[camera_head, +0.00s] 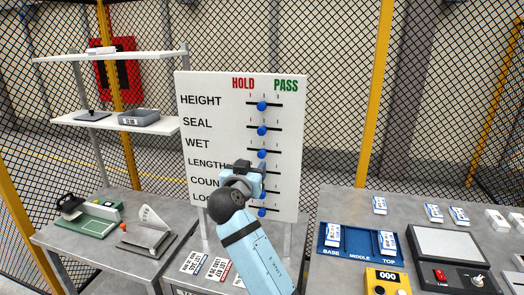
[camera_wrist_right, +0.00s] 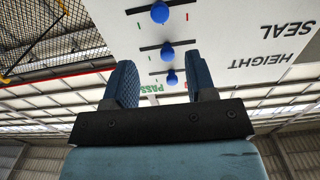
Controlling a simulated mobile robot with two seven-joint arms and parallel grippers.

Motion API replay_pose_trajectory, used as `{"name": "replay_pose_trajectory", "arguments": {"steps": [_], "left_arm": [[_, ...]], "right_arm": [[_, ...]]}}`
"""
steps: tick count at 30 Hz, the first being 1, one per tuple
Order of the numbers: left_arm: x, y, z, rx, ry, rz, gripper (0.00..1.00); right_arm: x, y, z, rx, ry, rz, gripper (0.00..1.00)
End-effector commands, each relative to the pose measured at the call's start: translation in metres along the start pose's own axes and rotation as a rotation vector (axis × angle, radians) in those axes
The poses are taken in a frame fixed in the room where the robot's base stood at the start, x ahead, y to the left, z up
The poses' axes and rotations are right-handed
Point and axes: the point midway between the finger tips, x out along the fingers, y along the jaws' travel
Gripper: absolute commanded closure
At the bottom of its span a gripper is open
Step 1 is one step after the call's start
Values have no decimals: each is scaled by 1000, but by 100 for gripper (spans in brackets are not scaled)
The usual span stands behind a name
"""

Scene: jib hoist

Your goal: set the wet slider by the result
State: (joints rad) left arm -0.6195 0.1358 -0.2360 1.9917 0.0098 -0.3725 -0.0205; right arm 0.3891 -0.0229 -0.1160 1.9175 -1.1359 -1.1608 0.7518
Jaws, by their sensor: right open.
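A white board (camera_head: 192,88) carries labelled rows with HOLD at left and PASS at right. The wet slider's blue knob (camera_head: 262,153) sits near the middle of its track, just above my right gripper. In the right wrist view, turned upside down, the top blue knob I take as the wet one (camera_wrist_right: 160,12). My right gripper (camera_head: 250,176) is in front of the board at the LENGTH row, hiding that row's knob. Its fingers (camera_wrist_right: 165,88) are open and empty, apart from the knobs as far as I can tell. My left gripper is not in view.
The height knob (camera_head: 262,106) and seal knob (camera_head: 262,131) are also near mid-track. Lower knobs sit close below the gripper. A left table holds a green device (camera_head: 95,222); a right table holds a blue tray (camera_head: 357,242) and a yellow counter (camera_head: 386,283).

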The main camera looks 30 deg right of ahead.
Motion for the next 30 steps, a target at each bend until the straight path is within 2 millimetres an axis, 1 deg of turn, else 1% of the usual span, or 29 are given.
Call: {"name": "replay_pose_trajectory", "arguments": {"steps": [1, 3, 9, 12, 15, 21, 29, 30], "left_arm": [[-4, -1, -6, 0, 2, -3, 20], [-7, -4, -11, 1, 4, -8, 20], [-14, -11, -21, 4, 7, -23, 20], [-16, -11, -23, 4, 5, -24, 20], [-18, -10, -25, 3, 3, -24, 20], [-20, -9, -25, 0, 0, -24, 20], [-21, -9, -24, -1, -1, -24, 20], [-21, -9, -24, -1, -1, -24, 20]], "right_arm": [[12, 0, -4, -3, 3, 2, 49], [27, 1, -5, -4, 2, 2, 49], [70, 0, -4, -5, 1, 0, 49], [86, 0, -3, -5, 1, -1, 49], [99, 0, -2, -4, 0, -1, 49], [110, 0, 0, -2, -1, -3, 49], [111, 0, 1, -2, -1, -3, 49], [111, 0, 1, -2, 0, -3, 58]]}}
